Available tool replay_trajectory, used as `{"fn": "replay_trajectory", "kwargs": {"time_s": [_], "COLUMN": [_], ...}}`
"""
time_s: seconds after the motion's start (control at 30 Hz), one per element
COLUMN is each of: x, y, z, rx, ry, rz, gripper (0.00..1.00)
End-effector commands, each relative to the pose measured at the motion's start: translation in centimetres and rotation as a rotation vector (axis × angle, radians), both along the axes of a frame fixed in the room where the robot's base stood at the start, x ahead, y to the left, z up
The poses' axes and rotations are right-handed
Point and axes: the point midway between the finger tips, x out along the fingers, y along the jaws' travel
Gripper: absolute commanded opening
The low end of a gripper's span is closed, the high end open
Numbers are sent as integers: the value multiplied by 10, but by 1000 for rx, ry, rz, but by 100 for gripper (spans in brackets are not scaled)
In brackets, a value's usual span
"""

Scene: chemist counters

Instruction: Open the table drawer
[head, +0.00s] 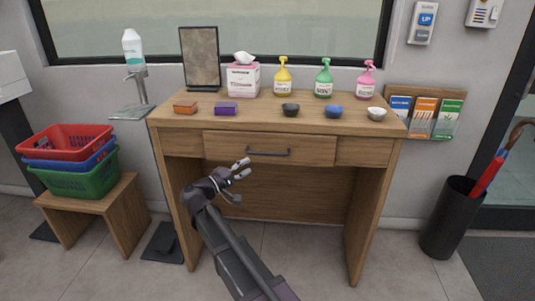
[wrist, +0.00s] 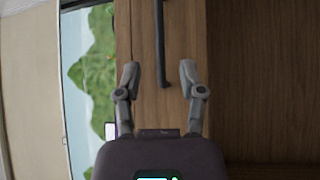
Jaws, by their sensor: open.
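The wooden table (head: 170,112) stands against the wall, with a wide drawer (head: 320,150) in the middle of its front. The drawer looks shut, its front level with the panels beside it. A dark bar handle (head: 268,153) runs across it. My gripper (head: 243,172) is open and empty, in front of and below the left part of the drawer. In the wrist view the handle (wrist: 160,40) runs from the top edge down, and its near end appears between the spread fingertips (wrist: 159,72). I see no contact with it. The drawer front (wrist: 187,25) lies behind the fingers.
On the tabletop are several small bowls and boxes, pump bottles, a tissue box (head: 243,80) and a framed panel (head: 200,58). Stacked baskets (head: 72,172) sit on a low stool at left. An umbrella bin (head: 450,220) stands at right. The space under the table is open.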

Motion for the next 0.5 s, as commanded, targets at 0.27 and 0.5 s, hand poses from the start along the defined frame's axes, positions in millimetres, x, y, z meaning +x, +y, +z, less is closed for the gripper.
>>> {"fn": "replay_trajectory", "kwargs": {"time_s": [0.27,0.5], "x": [29,51], "y": [-31,-56], "z": [7,11], "rx": [0,1], "ry": [0,0], "rz": [-2,-3], "gripper": [51,51]}}
